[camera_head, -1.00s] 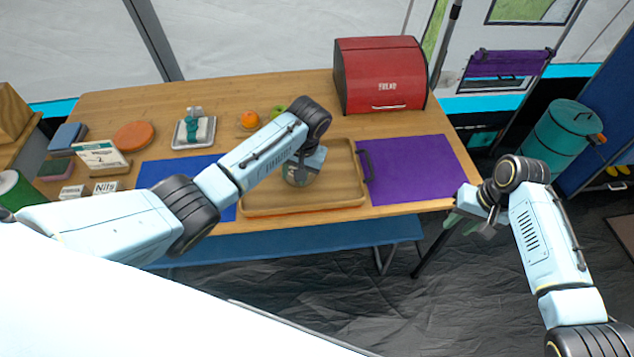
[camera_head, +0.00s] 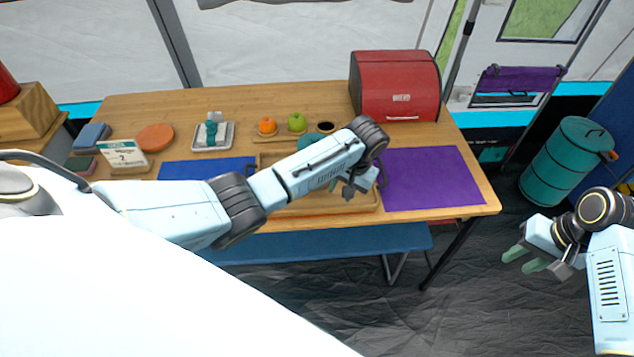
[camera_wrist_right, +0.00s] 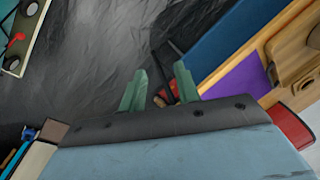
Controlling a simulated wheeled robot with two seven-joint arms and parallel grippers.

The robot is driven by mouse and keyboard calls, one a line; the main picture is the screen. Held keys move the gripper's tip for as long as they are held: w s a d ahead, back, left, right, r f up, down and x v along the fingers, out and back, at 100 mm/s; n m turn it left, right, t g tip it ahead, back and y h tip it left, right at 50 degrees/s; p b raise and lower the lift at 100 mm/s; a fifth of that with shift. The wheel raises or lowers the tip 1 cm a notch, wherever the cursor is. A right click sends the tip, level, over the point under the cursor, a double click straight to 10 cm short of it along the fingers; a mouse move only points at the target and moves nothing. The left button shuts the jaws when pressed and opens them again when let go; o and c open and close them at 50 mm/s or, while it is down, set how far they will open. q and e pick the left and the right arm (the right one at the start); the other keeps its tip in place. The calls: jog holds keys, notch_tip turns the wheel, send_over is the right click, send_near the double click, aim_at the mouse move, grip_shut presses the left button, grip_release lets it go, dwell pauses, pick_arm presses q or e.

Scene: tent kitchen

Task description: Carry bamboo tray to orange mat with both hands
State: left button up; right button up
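The bamboo tray (camera_head: 362,204) lies on the wooden table between a blue and a purple mat. My left forearm hides much of it. Its dark right handle (camera_head: 383,174) shows. My left gripper (camera_head: 342,186) hangs over the right part of the tray; its fingers are partly hidden, so I cannot tell its opening. My right gripper (camera_head: 527,260) is open and empty, out over the floor right of the table; its spread fingers also show in the right wrist view (camera_wrist_right: 160,92). No rectangular orange mat shows, only a round orange disc (camera_head: 155,137) at the table's left.
The purple mat (camera_head: 432,178) is clear, right of the tray. The blue mat (camera_head: 190,170) is partly behind my arm. A red bread box (camera_head: 396,88) stands at the back. A teal rounded object (camera_head: 308,141) shows behind my arm. A teal barrel (camera_head: 566,160) stands right of the table.

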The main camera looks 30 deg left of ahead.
notch_tip(320, 180, up, 6)
jog(key=shift+w+d, duration=0.15)
jog(key=shift+d, duration=0.25)
jog(key=shift+r, duration=0.1)
